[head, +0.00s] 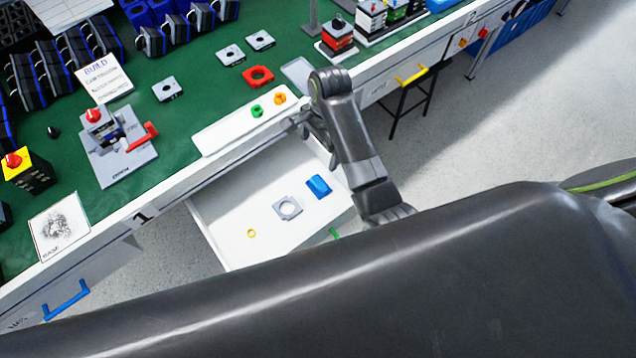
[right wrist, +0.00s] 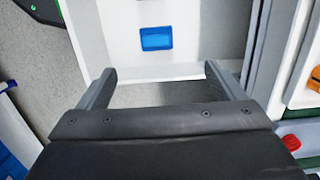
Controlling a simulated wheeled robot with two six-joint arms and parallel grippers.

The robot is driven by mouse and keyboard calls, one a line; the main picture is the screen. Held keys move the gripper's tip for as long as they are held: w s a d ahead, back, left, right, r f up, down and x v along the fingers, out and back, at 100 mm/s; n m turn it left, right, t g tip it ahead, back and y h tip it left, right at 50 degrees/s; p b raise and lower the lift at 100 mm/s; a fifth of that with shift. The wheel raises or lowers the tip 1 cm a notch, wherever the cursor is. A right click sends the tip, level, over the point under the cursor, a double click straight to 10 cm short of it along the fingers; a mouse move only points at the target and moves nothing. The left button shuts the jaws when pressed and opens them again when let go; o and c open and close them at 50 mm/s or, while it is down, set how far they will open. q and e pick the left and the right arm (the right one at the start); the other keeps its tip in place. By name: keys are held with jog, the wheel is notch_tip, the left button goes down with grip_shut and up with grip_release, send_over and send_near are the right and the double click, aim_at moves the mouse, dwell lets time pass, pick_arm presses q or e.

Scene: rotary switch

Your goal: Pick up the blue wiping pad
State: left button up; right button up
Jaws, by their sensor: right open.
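The blue wiping pad (head: 318,186) lies flat in the open white drawer (head: 225,205), near its right side. It also shows in the right wrist view (right wrist: 156,38), ahead of the fingertips and between their lines. My right gripper (head: 308,128) is at the drawer's back edge by the bench front, apart from the pad. In the right wrist view its two fingers (right wrist: 160,80) are spread wide with nothing between them. My left gripper is not in view.
A grey plate with a hole (head: 288,208) and a yellow ring (head: 251,233) lie in the drawer. A white strip with green and orange parts (head: 240,125) lies on the green bench above. A red-handled fixture (head: 120,150) stands left.

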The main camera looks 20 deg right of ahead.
jog(key=b, duration=0.1)
send_over(319, 182)
jog(key=f, duration=1.1)
jog(key=shift+w+a+f, duration=0.2)
jog(key=shift+a+f, duration=0.1)
jog(key=shift+a, duration=0.1)
jog(key=f, duration=0.4)
jog(key=shift+s+d+f, duration=0.25)
jog(key=shift+d+f, duration=0.05)
jog(key=shift+d, duration=0.1)
jog(key=shift+f+b, duration=0.3)
jog(key=shift+f, duration=0.1)
jog(key=c, duration=1.1)
jog(key=shift+o, duration=0.2)
jog(key=shift+r, duration=0.1)
notch_tip(319, 182, up, 10)
jog(key=shift+a+f+p, duration=0.1)
jog(key=shift+p, duration=0.75)
